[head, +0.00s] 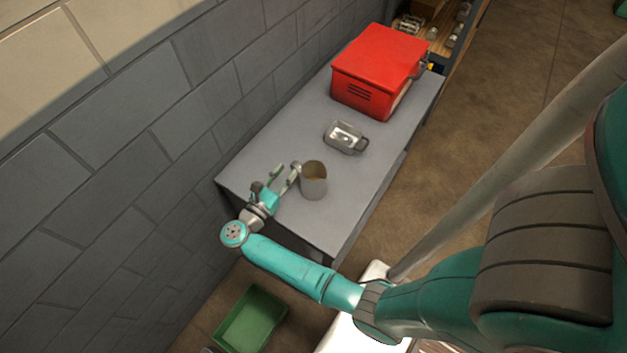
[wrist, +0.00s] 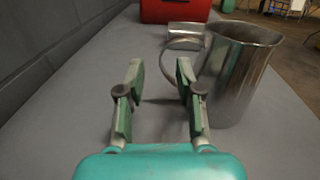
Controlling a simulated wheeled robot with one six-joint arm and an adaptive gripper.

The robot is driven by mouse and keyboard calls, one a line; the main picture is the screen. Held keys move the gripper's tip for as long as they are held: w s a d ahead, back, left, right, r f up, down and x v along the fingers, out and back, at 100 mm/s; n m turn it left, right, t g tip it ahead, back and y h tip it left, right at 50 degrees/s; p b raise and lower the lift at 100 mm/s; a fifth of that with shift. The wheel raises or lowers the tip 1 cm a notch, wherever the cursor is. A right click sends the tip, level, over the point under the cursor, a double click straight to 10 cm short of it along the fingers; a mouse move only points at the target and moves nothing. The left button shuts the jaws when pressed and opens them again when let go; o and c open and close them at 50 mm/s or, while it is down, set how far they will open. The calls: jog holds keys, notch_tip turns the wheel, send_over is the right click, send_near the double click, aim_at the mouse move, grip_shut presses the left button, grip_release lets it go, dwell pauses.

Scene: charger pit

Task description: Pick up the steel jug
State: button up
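The steel jug (head: 314,182) stands upright on the grey table, near its front end. In the wrist view the jug (wrist: 240,78) is ahead and to the right, its handle on the left side, towards my gripper. My gripper (head: 285,173) is low over the table, just left of the jug. In the wrist view my gripper (wrist: 159,72) is open with nothing held between its fingers. Its right fingertip overlaps the handle in the picture; I cannot tell whether they touch.
A shiny metal container (head: 345,138) lies farther along the table (head: 262,158). A red metal box (head: 376,68) stands at the far end. A grey block wall (head: 140,120) runs close along the left. A green crate (head: 250,318) is on the floor below.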

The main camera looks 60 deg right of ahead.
aim_at(291, 166)
jog(key=shift+d, duration=1.75)
grip_shut()
jog(key=shift+r, duration=0.2)
